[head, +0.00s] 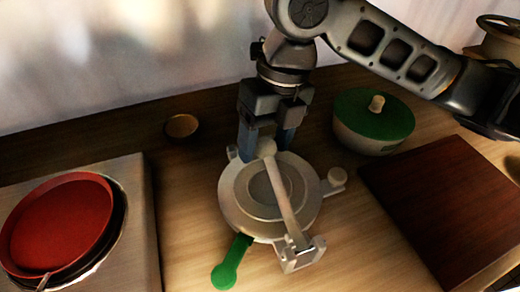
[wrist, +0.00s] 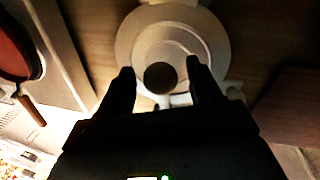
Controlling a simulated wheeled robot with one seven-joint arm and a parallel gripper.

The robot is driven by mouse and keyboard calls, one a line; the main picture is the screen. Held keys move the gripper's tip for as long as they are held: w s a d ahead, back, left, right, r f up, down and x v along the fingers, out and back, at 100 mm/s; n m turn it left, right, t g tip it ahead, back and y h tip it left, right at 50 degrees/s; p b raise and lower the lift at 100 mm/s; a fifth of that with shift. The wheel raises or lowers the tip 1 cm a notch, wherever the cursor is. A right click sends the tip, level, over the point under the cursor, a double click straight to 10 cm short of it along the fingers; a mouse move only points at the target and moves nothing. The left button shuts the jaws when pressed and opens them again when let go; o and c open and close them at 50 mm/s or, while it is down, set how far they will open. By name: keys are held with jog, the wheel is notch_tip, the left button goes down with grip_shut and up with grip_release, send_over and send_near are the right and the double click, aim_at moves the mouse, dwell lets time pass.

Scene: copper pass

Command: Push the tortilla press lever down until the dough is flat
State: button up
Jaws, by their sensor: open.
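The pale tortilla press (head: 235,195) stands on the wooden counter in the middle of the head view, and its round plate shows in the wrist view (wrist: 130,40). Its lever (head: 285,205) runs from a bracket at the near side across the plate to a round knob (head: 266,147) at the far side. My gripper (head: 266,150) points down at the knob end, open, with one finger on each side of the knob. In the wrist view the fingertips (wrist: 160,70) flank a dark round end. I cannot tell whether they touch it or how high the lever stands. Dough cannot be made out.
A green-handled tool (head: 229,265) lies against the press's near left. A red pan (head: 60,225) sits on the stove at left. A small bowl (head: 181,127) is behind left. A green-lidded pot (head: 370,115) and dark red board (head: 445,205) are at right.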

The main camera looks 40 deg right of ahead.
jog(key=shift+a+f, duration=0.15)
jog(key=shift+f, duration=0.7)
jog(key=shift+a+f, duration=0.15)
jog(key=shift+f, duration=0.7)
grip_shut()
